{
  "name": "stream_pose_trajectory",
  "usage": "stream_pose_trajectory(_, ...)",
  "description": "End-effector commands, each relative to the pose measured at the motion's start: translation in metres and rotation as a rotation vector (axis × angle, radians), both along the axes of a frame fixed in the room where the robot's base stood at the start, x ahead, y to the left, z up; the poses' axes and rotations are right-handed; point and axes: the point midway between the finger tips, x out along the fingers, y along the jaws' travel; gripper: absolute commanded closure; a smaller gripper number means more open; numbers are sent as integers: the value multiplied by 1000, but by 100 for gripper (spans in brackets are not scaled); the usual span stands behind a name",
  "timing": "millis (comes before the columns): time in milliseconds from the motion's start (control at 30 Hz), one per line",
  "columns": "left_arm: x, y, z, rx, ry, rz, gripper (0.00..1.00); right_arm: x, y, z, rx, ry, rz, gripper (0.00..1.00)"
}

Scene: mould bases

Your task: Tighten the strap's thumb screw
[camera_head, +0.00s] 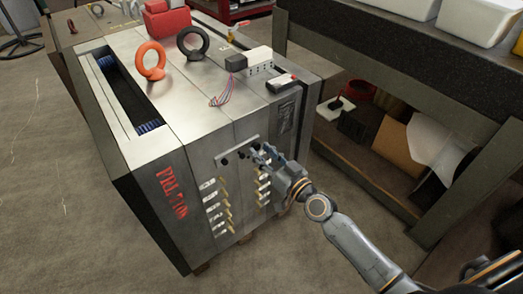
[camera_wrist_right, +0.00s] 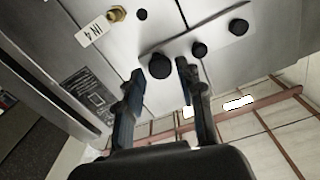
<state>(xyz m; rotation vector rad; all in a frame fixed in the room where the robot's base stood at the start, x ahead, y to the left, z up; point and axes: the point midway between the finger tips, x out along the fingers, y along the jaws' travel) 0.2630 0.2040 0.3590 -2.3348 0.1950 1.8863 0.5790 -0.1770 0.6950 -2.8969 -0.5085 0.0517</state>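The strap (camera_head: 236,148) is a small flat metal plate on the front face of the steel mould base (camera_head: 210,120), near its top edge, with black knobs along it. In the right wrist view the strap (camera_wrist_right: 218,49) carries a larger round black knob, the thumb screw (camera_wrist_right: 160,66), at its left end. My right gripper (camera_head: 262,155) is at the strap's right end in the head view. In the right wrist view its fingers (camera_wrist_right: 160,72) are apart, with the thumb screw between the tips and gaps visible on both sides. My left gripper is not in view.
Brass fittings with white tags (camera_head: 217,208) line the front face below the strap; an IN 4 tag (camera_wrist_right: 91,33) shows close by. Orange (camera_head: 150,60) and black (camera_head: 193,43) eyebolts and a white connector box (camera_head: 258,61) stand on top. A workbench (camera_head: 420,70) stands at right.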

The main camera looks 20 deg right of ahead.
Motion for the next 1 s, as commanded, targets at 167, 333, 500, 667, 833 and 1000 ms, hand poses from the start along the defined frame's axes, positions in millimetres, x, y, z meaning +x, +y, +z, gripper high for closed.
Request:
stream_pose_trajectory(167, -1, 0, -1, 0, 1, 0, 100, 8, 3, 0, 1, 1, 1, 63)
stream_pose_trajectory(333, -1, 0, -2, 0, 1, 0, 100, 9, 4, 0, 1, 1, 1, 63)
stream_pose_trajectory(500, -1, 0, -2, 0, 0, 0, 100, 9, 4, 0, 1, 1, 1, 81)
stream_pose_trajectory(667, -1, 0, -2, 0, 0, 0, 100, 9, 3, 0, 1, 1, 1, 100)
stream_pose_trajectory(833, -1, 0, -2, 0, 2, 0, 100, 9, 3, 0, 31, 12, 1, 100)
stream_pose_trajectory(1000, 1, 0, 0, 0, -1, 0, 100, 8, 4, 0, 102, 38, 1, 100)
